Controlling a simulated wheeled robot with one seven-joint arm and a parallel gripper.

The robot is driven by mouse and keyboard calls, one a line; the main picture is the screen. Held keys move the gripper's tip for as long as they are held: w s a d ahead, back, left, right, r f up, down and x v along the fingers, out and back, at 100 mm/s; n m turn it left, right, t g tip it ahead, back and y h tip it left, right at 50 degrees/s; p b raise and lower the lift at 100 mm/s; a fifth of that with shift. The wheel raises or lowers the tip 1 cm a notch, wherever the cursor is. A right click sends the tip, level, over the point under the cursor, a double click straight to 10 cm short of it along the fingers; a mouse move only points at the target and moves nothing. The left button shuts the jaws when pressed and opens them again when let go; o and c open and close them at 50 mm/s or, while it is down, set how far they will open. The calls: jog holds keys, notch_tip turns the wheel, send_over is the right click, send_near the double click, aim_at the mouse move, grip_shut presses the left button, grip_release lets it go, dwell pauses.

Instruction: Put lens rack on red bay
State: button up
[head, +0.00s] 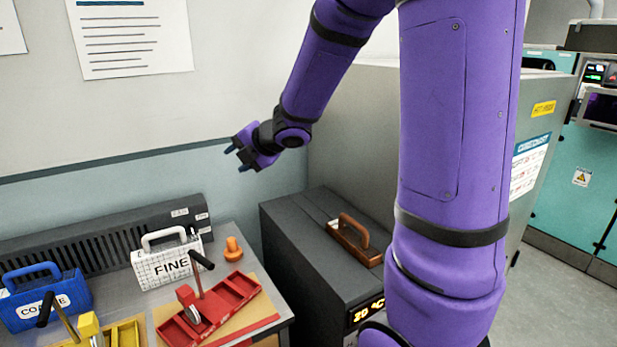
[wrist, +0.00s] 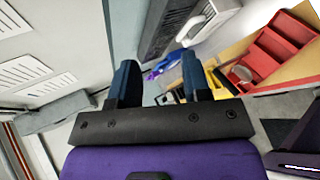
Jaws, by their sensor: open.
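The red bay (head: 238,288) is a red tray with compartments and a black-handled lever, on a tan board on the bench; it also shows in the wrist view (wrist: 273,46). No part reads "lens rack". Handled pieces in the head view are a white rack (head: 150,272) marked FINE, a blue one (head: 78,290) whose label is partly covered, and a brown piece (head: 346,243) on a dark cabinet. I cannot tell which is the lens rack. My gripper (head: 237,159) is open and empty, raised above the bench near the wall; its fingers show in the wrist view (wrist: 160,72).
A yellow bay (head: 125,336) with its own lever is left of the red bay. An orange knob (head: 233,249) stands behind the red bay. The dark cabinet (head: 290,235) has a display on its front. A vented dark unit (head: 105,232) lines the wall.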

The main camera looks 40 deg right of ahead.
jog(key=s+d+r+m+g+h, duration=0.15)
jog(key=s+r+m+h, duration=0.55)
jog(key=s+m, duration=0.7)
jog(key=s+a+m+g+y, duration=0.1)
jog(key=s+a+m+g, duration=0.1)
jog(key=s+m, duration=0.3)
jog(key=s+a+m+g+y, duration=0.2)
jog(key=s+a+m, duration=0.2)
jog(key=s, duration=0.7)
jog(key=shift+s+a+m, duration=0.15)
jog(key=shift+a+m, duration=0.2)
jog(key=shift+m, duration=0.15)
jog(key=shift+d, duration=0.1)
